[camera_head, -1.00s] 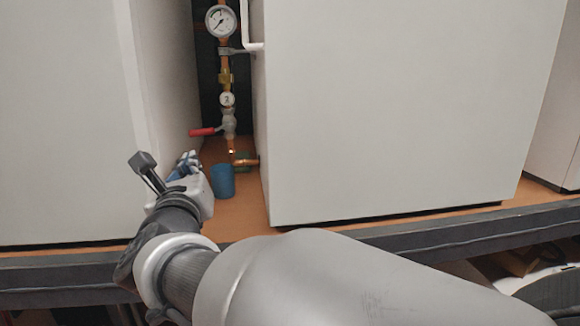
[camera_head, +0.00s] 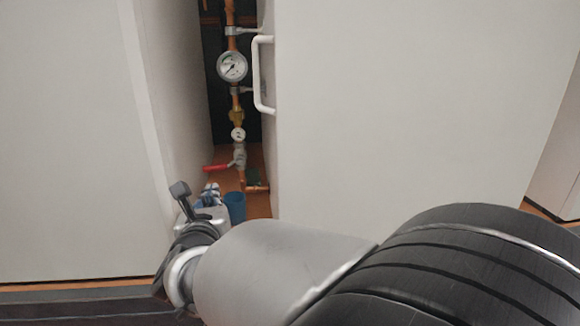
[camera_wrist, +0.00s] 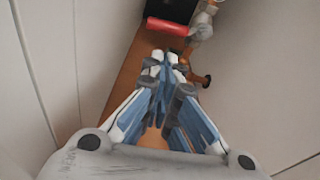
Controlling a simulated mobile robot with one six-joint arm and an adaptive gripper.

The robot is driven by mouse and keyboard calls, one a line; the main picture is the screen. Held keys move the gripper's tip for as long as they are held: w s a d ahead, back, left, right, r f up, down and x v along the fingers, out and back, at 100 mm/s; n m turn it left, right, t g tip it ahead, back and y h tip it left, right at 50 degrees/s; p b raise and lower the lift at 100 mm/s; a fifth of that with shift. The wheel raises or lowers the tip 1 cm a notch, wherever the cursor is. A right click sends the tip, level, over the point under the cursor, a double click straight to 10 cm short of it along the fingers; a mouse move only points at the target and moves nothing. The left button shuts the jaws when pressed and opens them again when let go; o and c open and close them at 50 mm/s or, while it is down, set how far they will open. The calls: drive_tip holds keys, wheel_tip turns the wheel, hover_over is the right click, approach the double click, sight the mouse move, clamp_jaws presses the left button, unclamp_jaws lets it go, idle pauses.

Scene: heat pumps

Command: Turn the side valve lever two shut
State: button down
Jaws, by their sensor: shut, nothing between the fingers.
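The red valve lever (camera_head: 215,168) sticks out to the left from the grey valve body (camera_head: 239,157), roughly crosswise to the vertical copper pipe. In the wrist view the red lever (camera_wrist: 167,27) lies just beyond my fingertips, with the valve body (camera_wrist: 202,27) to its right. My gripper (camera_head: 211,188) is just below the lever in the head view. Its blue and white fingers (camera_wrist: 160,58) are shut with nothing between them. I see a small gap between fingertips and lever in the wrist view; contact is not visible.
The pipe stands in a narrow gap between two large white cabinets (camera_head: 75,140) (camera_head: 400,110). A pressure gauge (camera_head: 232,66) and a white handle (camera_head: 257,75) are above. A copper stub (camera_wrist: 201,80) is right of the fingers.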

sight(224, 165)
drive_tip(key=x, duration=0.7)
drive_tip(key=shift+w, duration=0.15)
drive_tip(key=shift+a+r, duration=0.1)
drive_tip(key=shift+a+r+m+b, duration=0.15)
drive_tip(key=shift+r+m+b, duration=0.55)
drive_tip(key=shift+b, duration=0.45)
drive_tip(key=shift+r, duration=0.1)
